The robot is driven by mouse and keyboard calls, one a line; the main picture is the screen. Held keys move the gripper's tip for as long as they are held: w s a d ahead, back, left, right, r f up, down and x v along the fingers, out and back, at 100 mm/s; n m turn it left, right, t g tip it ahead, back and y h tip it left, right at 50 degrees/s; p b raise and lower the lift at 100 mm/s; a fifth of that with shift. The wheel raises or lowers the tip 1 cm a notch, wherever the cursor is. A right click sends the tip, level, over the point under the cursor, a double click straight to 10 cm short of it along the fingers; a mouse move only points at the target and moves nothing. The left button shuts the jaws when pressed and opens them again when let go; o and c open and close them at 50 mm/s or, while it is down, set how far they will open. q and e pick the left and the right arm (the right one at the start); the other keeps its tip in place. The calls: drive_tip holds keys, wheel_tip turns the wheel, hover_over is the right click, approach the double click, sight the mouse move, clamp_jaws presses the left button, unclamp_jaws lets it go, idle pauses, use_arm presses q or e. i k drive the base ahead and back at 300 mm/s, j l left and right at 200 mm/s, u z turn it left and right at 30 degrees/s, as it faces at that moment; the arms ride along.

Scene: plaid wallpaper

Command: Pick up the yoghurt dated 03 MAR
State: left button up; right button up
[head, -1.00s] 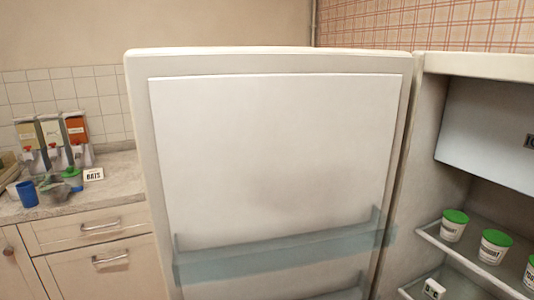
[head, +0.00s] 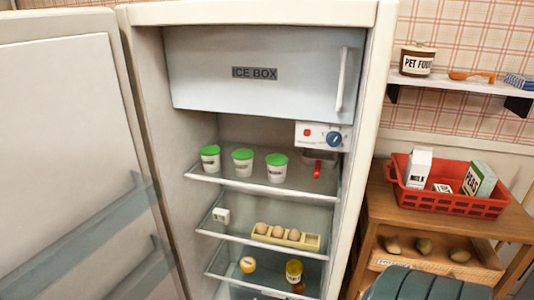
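Three white yoghurt pots with green lids stand in a row on the top shelf of the open fridge: the left pot (head: 210,160), the middle pot (head: 242,164) and the right pot (head: 277,170). Each has dark print on its front, too small to read, so I cannot tell which is dated 03 MAR. The top shelf (head: 230,182) lies below the ice box (head: 255,72). Neither of my grippers is in view.
The fridge door (head: 70,120) stands open at the left. A red-handled item (head: 317,168) is at the shelf's right, under the control dial (head: 333,139). Eggs (head: 285,236) sit lower. A red basket (head: 455,203) stands on a wooden table; a ribbed green object (head: 425,285) is in front.

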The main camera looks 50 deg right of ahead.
sight(277, 164)
drive_tip(key=z, duration=1.6)
